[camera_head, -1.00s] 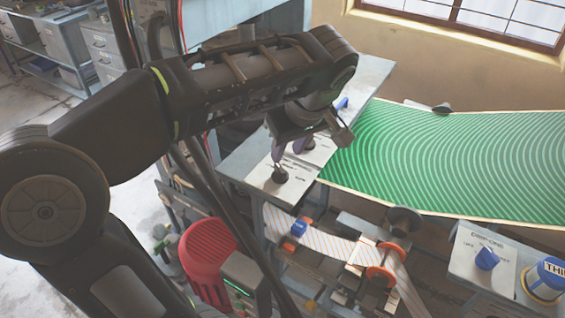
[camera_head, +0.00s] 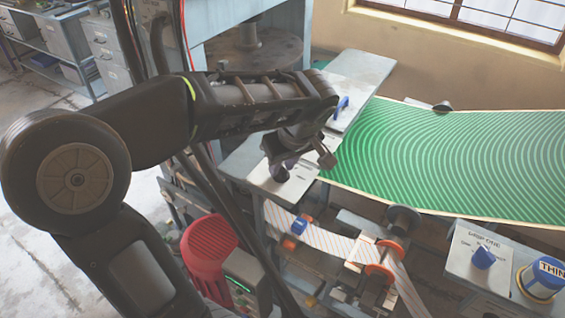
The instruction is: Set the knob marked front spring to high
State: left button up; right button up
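A small black knob (camera_head: 280,174) sits on a light label plate on the grey bench panel (camera_head: 258,170), near its front corner. The print beside it is too small to read, so I cannot tell its marking or setting. My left gripper (camera_head: 283,164) points down right over this knob, with its fingertips at or around it. The gripper and wrist hide most of the knob, and I cannot tell whether the fingers are closed on it. My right gripper is not in view.
A blue handle (camera_head: 341,106) stands on the panel behind my wrist. A green striped sheet (camera_head: 450,155) lies to the right. A panel with a blue knob (camera_head: 484,258) and a large blue dial (camera_head: 545,278) is at lower right. A red ribbed motor (camera_head: 208,255) is below.

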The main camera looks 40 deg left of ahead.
pick_arm(q)
grip_shut()
dwell(0.5)
